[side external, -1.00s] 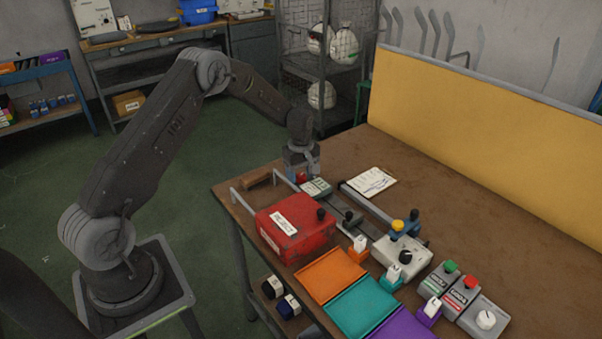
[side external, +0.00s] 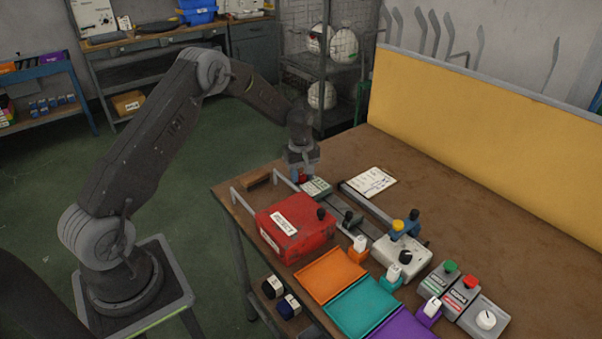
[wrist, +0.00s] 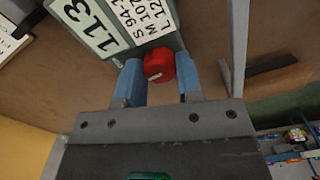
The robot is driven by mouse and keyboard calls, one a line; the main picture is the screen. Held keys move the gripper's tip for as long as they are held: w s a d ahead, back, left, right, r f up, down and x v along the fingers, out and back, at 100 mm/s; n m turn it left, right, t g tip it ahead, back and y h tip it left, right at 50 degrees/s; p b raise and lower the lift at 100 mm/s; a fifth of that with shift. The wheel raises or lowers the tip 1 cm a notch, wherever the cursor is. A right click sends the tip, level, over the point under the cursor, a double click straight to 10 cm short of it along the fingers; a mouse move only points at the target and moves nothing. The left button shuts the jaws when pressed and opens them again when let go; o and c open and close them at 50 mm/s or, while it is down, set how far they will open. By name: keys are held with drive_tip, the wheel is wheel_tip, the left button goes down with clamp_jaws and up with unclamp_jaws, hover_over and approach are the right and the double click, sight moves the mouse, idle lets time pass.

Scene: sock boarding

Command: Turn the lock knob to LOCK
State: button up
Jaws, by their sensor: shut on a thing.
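The red lock knob (wrist: 159,65) with a pale mark sits at the edge of a grey-green labelled box (wrist: 150,48). In the wrist view the blue fingers of my gripper (wrist: 157,82) stand on either side of the knob and are shut on it. In the side view my gripper (side external: 302,176) points down at the far left of the bench, and the labelled box (side external: 316,188) is beside it. The knob shows there only as a small red patch. I cannot read any lock marking or the knob's exact setting.
A red box (side external: 294,226) with a black knob stands close in front. Metal rails (side external: 240,203) rise at the bench's left edge. A clipboard (side external: 370,181) lies behind. Orange (side external: 330,275) and teal (side external: 362,306) trays and control boxes (side external: 487,318) fill the right. The bench at the back is clear.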

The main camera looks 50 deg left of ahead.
sight(301, 174)
drive_tip(key=o, duration=0.9)
wheel_tip(301, 174, up, 14)
drive_tip(key=shift+f, duration=0.1)
idle(0.3)
